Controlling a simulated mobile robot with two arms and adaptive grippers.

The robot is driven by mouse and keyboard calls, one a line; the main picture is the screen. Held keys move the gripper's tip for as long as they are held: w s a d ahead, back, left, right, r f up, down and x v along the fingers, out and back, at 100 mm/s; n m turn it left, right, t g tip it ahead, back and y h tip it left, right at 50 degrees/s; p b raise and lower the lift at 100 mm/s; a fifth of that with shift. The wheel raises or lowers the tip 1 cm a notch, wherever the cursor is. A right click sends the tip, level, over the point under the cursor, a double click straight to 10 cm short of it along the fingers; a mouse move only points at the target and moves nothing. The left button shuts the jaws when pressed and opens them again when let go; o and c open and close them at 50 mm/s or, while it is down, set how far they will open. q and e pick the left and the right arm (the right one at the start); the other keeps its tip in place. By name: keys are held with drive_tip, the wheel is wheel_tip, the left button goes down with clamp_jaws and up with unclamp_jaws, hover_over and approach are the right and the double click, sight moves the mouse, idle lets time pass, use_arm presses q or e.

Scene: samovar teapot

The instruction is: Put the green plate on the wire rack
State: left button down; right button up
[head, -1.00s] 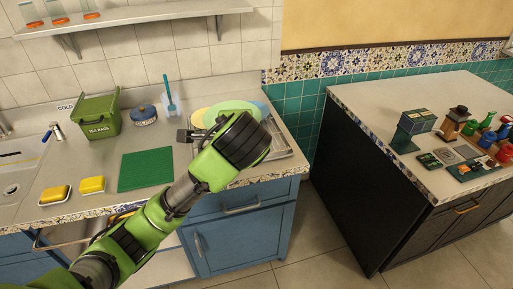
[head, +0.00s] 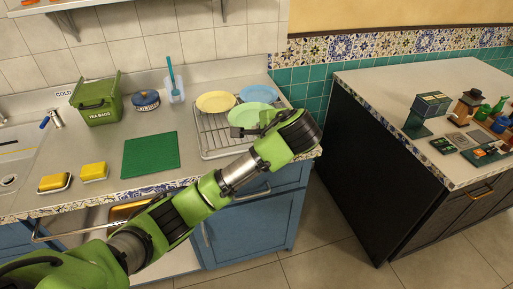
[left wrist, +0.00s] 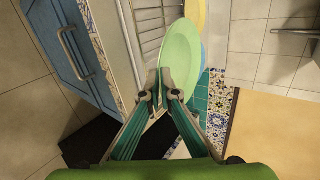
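The green plate (head: 255,113) is over the wire rack (head: 212,139), in front of the yellow plate (head: 216,102) and the blue plate (head: 258,94). Whether it touches the rack I cannot tell. My left gripper (head: 240,131) is at the near edge of the green plate. In the left wrist view, my left gripper (left wrist: 163,76) has its fingertips close together at the rim of the green plate (left wrist: 181,52), and appears shut on it. The rack's wires (left wrist: 150,30) show left of the plate. My right gripper is out of view.
A green cutting board (head: 150,155), two yellow sponges (head: 55,182), a tea bags bin (head: 98,102) and a blue-lidded pot (head: 146,100) stand left of the rack. A separate counter (head: 385,115) with several items stands right, across a floor gap.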

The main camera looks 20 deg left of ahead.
sight(254, 118)
use_arm(q)
drive_tip(key=shift+w+a+f+p, duration=0.25)
drive_tip(key=shift+w+f, duration=0.4)
drive_tip(key=shift+f, duration=0.7)
drive_tip(key=shift+w+a+f+p, duration=0.1)
drive_tip(key=shift+w+a+f, duration=0.4)
drive_tip(key=shift+f, duration=0.9)
drive_tip(key=shift+w+a+f+p, duration=0.2)
drive_tip(key=shift+w+f, duration=0.55)
drive_tip(key=shift+f, duration=0.6)
drive_tip(key=c, duration=2.3)
unclamp_jaws()
